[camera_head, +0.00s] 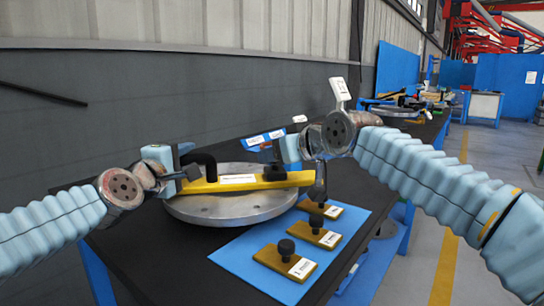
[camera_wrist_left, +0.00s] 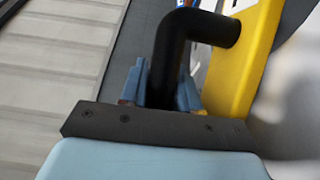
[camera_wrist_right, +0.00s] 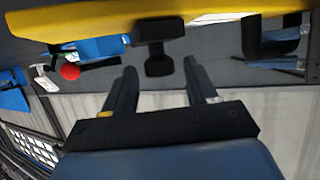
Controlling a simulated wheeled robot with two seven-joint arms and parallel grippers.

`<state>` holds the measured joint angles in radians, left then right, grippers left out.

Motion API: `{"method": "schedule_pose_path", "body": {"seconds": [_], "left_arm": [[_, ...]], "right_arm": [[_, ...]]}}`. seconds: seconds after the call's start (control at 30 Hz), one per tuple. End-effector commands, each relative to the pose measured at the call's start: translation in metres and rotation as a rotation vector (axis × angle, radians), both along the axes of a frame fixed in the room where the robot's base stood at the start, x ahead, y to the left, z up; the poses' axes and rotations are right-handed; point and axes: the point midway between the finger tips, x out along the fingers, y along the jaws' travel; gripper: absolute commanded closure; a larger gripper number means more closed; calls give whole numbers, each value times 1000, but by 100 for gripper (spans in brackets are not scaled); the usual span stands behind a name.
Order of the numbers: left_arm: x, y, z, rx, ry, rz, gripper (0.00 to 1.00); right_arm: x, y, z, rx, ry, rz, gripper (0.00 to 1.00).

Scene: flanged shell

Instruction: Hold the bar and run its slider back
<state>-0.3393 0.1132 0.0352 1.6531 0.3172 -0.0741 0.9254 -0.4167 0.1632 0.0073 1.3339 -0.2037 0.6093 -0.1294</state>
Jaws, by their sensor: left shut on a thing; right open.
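The yellow bar (camera_head: 222,184) lies across a round grey flanged disc (camera_head: 235,208) on the table. A black bent handle (camera_head: 203,159) rises from its left end. My left gripper (camera_head: 186,173) is shut on this handle; the left wrist view shows its fingers (camera_wrist_left: 161,90) on either side of the handle (camera_wrist_left: 172,50). The black slider (camera_head: 274,172) sits on the bar toward its right end. In the right wrist view the slider's knob (camera_wrist_right: 158,50) is just beyond the open, empty fingers of my right gripper (camera_wrist_right: 160,85), apart from them.
A blue mat (camera_head: 232,254) in front of the disc carries several yellow plates with black knobs, such as the nearest one (camera_head: 285,260). A grey wall (camera_head: 120,125) stands behind the table. Bare black tabletop (camera_head: 160,250) shows at the front left.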

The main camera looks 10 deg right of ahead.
Motion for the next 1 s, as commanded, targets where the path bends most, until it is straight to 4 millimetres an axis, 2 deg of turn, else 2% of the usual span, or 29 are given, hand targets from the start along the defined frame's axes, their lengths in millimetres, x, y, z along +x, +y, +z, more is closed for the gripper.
{"method": "schedule_pose_path", "body": {"seconds": [0.2, 0.4, 0.87, 0.9, 1.0], "left_arm": [[0, 0, 2, -3, -3, 1, 100], [0, 0, 2, -4, -4, 1, 100], [0, 0, 2, -4, -4, 1, 100], [0, 0, 2, -4, -4, 1, 63], [0, 0, 2, -2, -3, 1, 48]], "right_arm": [[-43, -21, 21, 1, -3, 0, 43], [-67, -32, 31, 0, 0, 0, 43], [-72, -35, 33, -1, 1, 1, 43], [-72, -35, 33, -1, 1, 1, 43], [-72, -34, 33, -1, 1, 1, 43]]}}
